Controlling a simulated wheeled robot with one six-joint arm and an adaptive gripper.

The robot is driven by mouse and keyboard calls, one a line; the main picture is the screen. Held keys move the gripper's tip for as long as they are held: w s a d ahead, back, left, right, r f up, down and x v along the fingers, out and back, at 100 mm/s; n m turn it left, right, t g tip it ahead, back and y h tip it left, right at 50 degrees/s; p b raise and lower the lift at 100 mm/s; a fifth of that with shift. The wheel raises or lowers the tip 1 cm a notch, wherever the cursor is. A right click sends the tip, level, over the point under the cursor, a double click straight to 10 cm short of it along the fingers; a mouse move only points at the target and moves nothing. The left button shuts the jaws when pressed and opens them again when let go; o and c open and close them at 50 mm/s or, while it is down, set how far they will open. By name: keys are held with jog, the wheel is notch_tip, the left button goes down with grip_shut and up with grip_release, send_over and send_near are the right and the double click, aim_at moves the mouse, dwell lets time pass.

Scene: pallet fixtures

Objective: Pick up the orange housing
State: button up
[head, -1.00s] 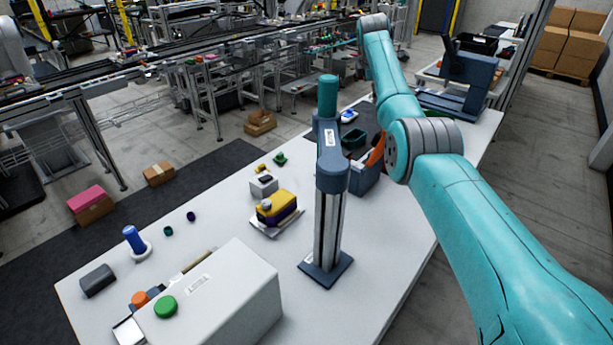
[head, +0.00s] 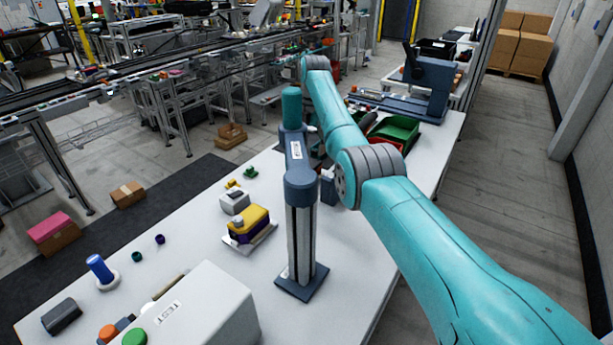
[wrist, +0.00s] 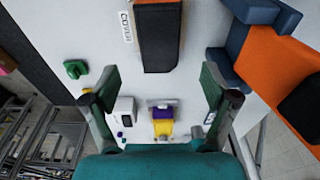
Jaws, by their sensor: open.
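In the wrist view, a large orange part with a black section (wrist: 265,58) lies at the right, against a blue block. A dark block with orange edges (wrist: 159,40) lies at the top centre, beside a label on the white table. I cannot tell for certain which of the two is the orange housing. My gripper (wrist: 159,76) is open, its two green fingers apart with nothing between them. The dark block is beyond the fingertips, and the orange part is to the right of the right finger. In the head view the gripper and both parts are hidden behind the column and arm.
On the white table (head: 190,266) stand a blue-grey column (head: 300,235), a yellow and purple block (head: 248,226) and a white box (head: 215,312). A green bin (head: 397,128) stands at the far end. A small green part (wrist: 75,69) lies left of my gripper.

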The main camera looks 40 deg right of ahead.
jog(key=f, duration=0.5)
jog(key=a+f, duration=0.1)
jog(key=f, duration=0.1)
jog(key=shift+s+f, duration=0.15)
jog(key=shift+f, duration=0.25)
jog(key=c, duration=1.3)
jog(key=shift+r, duration=5.05)
jog(key=shift+c, duration=0.2)
